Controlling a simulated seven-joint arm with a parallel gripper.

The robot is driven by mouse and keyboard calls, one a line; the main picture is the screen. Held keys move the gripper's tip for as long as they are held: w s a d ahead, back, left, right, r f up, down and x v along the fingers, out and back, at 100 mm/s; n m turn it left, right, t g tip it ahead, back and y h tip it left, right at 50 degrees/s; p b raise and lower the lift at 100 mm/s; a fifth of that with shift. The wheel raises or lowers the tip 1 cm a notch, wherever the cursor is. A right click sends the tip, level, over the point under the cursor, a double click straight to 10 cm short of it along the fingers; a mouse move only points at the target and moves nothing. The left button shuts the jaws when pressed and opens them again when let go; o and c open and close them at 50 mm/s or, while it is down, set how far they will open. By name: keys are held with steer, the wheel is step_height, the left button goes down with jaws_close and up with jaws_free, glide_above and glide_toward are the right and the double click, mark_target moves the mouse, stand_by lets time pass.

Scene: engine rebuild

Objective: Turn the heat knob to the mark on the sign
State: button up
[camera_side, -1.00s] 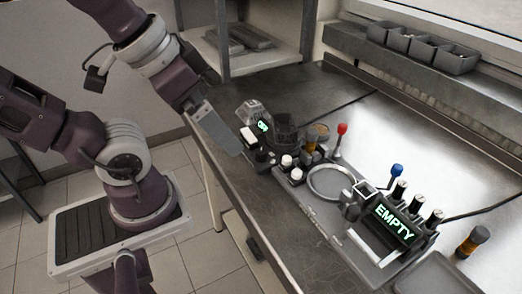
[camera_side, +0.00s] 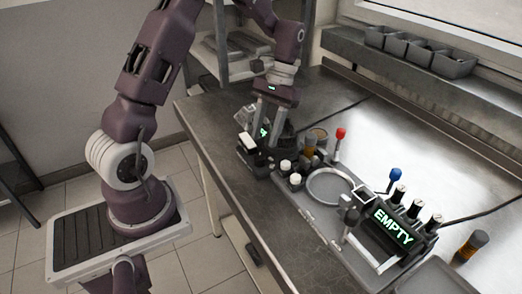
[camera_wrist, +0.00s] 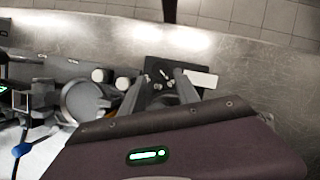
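My gripper (camera_side: 265,142) points down over a small dark control box (camera_side: 245,161) at the near edge of the bench. In the wrist view its two fingers (camera_wrist: 163,76) are apart, with the dark box (camera_wrist: 150,63) below and between them. Small dark and light details, perhaps the heat knob (camera_wrist: 161,77), lie between the fingertips; I cannot tell whether the fingers touch it. A blank-looking white plate, perhaps the sign (camera_side: 247,141), stands at the box's left; it also shows in the wrist view (camera_wrist: 203,80). No mark is readable. A green lit display (camera_side: 264,131) is partly hidden by a finger.
White-capped bottles (camera_side: 295,179) stand right of the box, beside a round ring dish (camera_side: 327,187). Red-topped (camera_side: 340,134) and blue-topped (camera_side: 396,174) levers rise farther right. A lit display reads EMPTY (camera_side: 392,226). The bench front (camera_side: 235,200) is clear.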

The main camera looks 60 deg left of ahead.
mark_target(260, 156)
steer(key=x, duration=0.5)
steer(key=shift+c, duration=0.5)
jaws_close()
steer(key=shift+m, duration=0.3)
steer(key=m+y, duration=0.1)
steer(key=m, duration=0.3)
steer(key=shift+d+y, duration=0.15)
steer(key=shift+y, duration=0.25)
steer(key=m+y, duration=0.1)
steer(key=m, duration=0.4)
steer(key=shift+d+y, duration=0.1)
steer(key=shift+y, duration=0.3)
steer(key=shift+m, duration=0.3)
